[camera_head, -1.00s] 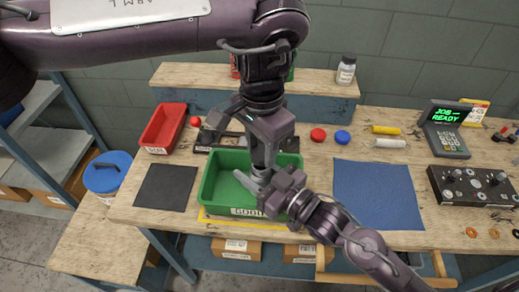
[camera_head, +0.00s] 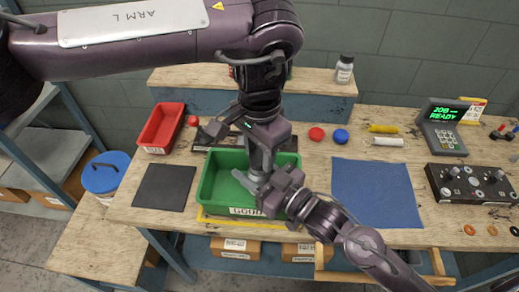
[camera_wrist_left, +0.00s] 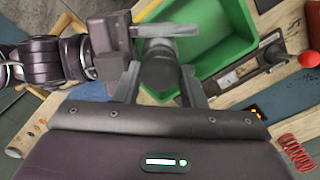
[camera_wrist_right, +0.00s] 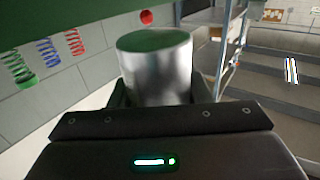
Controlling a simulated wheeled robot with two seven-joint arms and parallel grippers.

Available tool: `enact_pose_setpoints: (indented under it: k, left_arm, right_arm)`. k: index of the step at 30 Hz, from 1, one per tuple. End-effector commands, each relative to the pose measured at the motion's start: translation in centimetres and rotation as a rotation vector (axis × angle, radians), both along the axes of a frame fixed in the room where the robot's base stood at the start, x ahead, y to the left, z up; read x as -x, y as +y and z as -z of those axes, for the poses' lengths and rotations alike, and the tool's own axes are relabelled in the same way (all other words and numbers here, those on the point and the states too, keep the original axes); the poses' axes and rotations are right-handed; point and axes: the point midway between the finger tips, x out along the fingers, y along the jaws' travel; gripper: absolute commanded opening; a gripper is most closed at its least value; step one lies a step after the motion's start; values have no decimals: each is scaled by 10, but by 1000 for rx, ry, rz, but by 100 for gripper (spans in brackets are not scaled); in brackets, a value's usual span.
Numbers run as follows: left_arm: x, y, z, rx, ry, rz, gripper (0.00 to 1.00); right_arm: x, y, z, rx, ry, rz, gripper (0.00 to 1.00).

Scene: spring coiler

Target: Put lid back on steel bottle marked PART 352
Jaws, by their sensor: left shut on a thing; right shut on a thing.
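The steel bottle (camera_head: 261,159) stands about upright over the green tray. My right gripper (camera_head: 267,182) is shut on its lower part. In the right wrist view it is a shiny cylinder (camera_wrist_right: 160,75) with a greenish end face; no PART 352 marking is readable. My left gripper (camera_head: 262,140) is directly above the bottle, pointing down. In the left wrist view its fingers are shut on a dark round piece (camera_wrist_left: 159,72), apparently the lid. The lid is in line with the bottle. Whether they touch is hidden.
The green tray (camera_head: 207,190) is below both grippers. A red bin (camera_head: 160,126), dark mat (camera_head: 163,188) and blue mat (camera_head: 376,190) lie around it. A small bottle (camera_head: 344,70) stands on the back shelf.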

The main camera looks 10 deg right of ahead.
Motion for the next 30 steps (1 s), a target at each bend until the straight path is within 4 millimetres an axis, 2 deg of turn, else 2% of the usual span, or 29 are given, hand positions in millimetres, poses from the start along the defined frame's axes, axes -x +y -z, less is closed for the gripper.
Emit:
enact_pose_setpoints:
  k: [17, 20, 23, 30]
  left_arm:
    - [0, 0, 11, 1, 1, 0, 16]
    - [0, 0, 11, 0, 0, 9, 16]
    - [0, 0, 11, 1, 1, 85, 16]
    - [0, 0, 11, 1, 2, 566, 16]
  right_arm:
    - [0, 0, -1, -2, -2, 0, 3]
    - [0, 0, -1, -1, -2, 0, 0]
    - [0, 0, -1, -1, -2, 0, 0]
    - [0, 0, -1, -1, -2, 0, 0]
